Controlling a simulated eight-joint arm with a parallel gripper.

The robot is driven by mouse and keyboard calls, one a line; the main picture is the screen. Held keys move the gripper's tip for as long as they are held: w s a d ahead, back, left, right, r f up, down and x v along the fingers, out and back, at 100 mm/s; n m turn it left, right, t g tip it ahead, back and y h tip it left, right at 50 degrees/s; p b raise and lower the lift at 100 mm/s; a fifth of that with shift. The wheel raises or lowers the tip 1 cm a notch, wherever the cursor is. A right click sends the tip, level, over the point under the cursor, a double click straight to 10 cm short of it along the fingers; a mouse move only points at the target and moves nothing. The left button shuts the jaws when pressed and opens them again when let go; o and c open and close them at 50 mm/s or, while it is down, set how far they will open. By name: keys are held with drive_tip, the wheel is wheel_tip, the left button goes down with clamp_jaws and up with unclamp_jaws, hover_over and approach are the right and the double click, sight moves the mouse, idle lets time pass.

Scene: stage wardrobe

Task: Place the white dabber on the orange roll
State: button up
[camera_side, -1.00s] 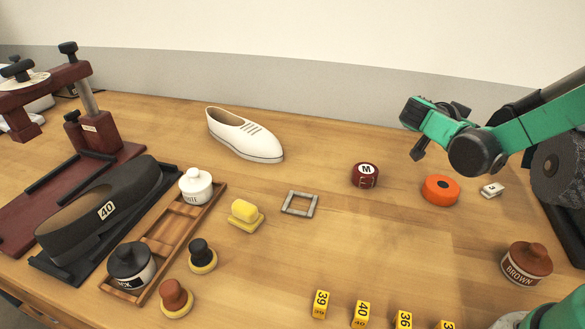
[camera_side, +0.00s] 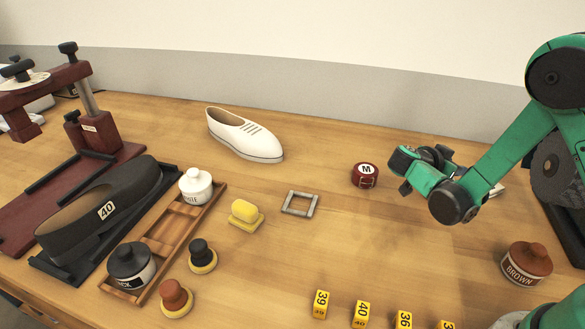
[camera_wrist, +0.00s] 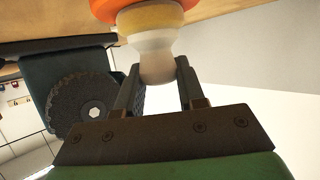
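The white dabber (camera_wrist: 157,58) has a pale handle and a yellowish pad. In the wrist view it is between the fingers of my gripper (camera_wrist: 160,85), which look shut on its handle. The orange roll (camera_wrist: 117,8) shows at the top of the wrist view, just beyond the pad. The pad overlaps the roll there, and I cannot tell whether they touch. In the side view my gripper (camera_side: 404,180) is low over the roll's place, right of the maroon M tin. The roll and the dabber are hidden behind it.
The maroon M tin (camera_side: 365,175) is close left of my gripper. A brown jar (camera_side: 526,263) stands at the right. Several yellow number blocks (camera_side: 362,313) line the front.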

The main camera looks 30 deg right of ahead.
drive_tip(key=o, duration=0.4)
drive_tip(key=shift+s+a+r+n+t+y, duration=0.65)
drive_tip(key=shift+a+r+n+t+y, duration=0.65)
drive_tip(key=shift+a+n+y, duration=1.3)
drive_tip(key=shift+s+a+r+n+t+y, duration=0.7)
drive_tip(key=shift+a+r+n+t+y, duration=0.7)
drive_tip(key=shift+a+n, duration=1.8)
drive_tip(key=shift+s+a+r+n+t+y, duration=0.8)
drive_tip(key=shift+a+r+n+y, duration=0.75)
drive_tip(key=shift+a+n+y, duration=1.35)
drive_tip(key=shift+w+d, duration=0.15)
drive_tip(key=shift+d, duration=0.05)
